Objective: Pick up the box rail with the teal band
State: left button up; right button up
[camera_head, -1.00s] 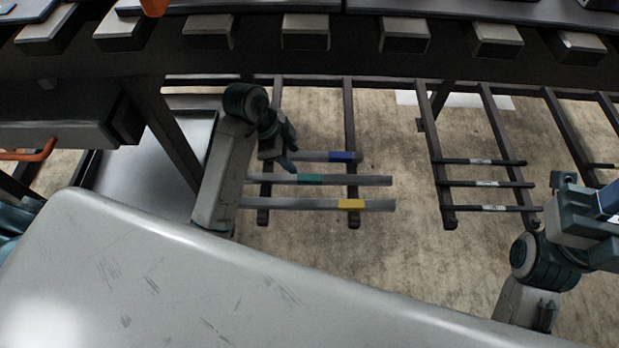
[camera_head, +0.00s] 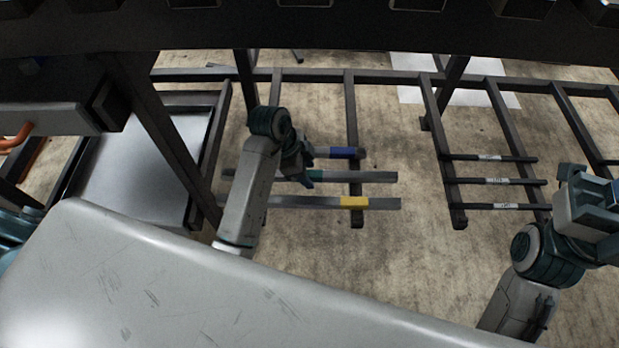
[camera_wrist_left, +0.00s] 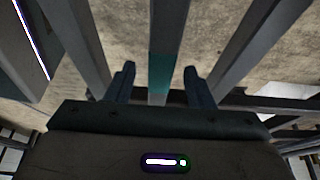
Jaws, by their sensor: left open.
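The box rail with the teal band (camera_head: 365,177) is a grey bar lying across dark rack arms, between a blue-banded rail (camera_head: 347,153) and a yellow-banded rail (camera_head: 375,203). My left gripper (camera_head: 309,167) is over it at the teal band, partly hiding that band and the rail's left part. In the left wrist view the teal band (camera_wrist_left: 161,73) lies between the two open fingers of my left gripper (camera_wrist_left: 160,72), with a gap on each side. I cannot tell whether the fingertips reach below its top. My right gripper (camera_head: 592,208) is at the right edge; its fingers are unclear.
A second rack on the right holds thin dark bars with white labels (camera_head: 497,181). A large pale scratched surface (camera_head: 150,285) fills the lower left. A dark beam (camera_head: 300,35) crosses the top. Floor between the racks is clear.

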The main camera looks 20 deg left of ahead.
pick_arm(q)
jog(key=shift+r, duration=0.1)
jog(key=shift+c, duration=0.7)
grip_shut()
jog(key=shift+r, duration=0.15)
